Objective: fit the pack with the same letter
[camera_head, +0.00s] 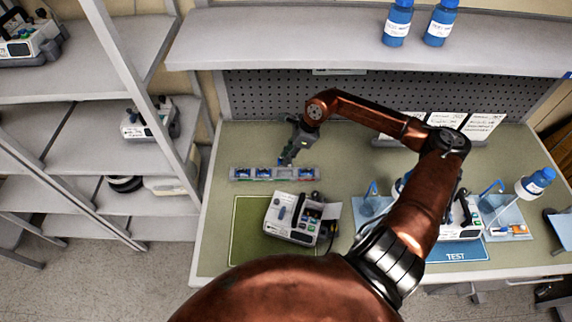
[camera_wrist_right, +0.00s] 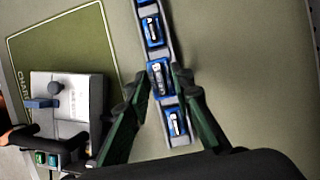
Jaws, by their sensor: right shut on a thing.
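A long grey holder (camera_head: 236,174) lies on the bench behind the green mat, with blue packs (camera_head: 262,173) in a row in it. In the right wrist view the holder (camera_wrist_right: 172,38) runs from top to bottom, with one blue pack (camera_wrist_right: 151,30) above and another (camera_wrist_right: 176,122) below the gripped one. My right gripper (camera_head: 286,162) points down at the holder and is shut on a blue pack (camera_wrist_right: 160,77) between its fingers. The pack's letter is too small to read. A white pump (camera_head: 292,218) sits on the green mat, its letter unreadable. My left gripper is not in view.
The green mat (camera_head: 246,240) bears partly covered lettering. A blue mat marked TEST (camera_head: 455,255) with another pump (camera_head: 461,218) lies at the right, beside light-blue trays (camera_head: 510,217). Shelves stand at the left. An overhead shelf (camera_head: 290,40) holds blue bottles (camera_head: 397,22).

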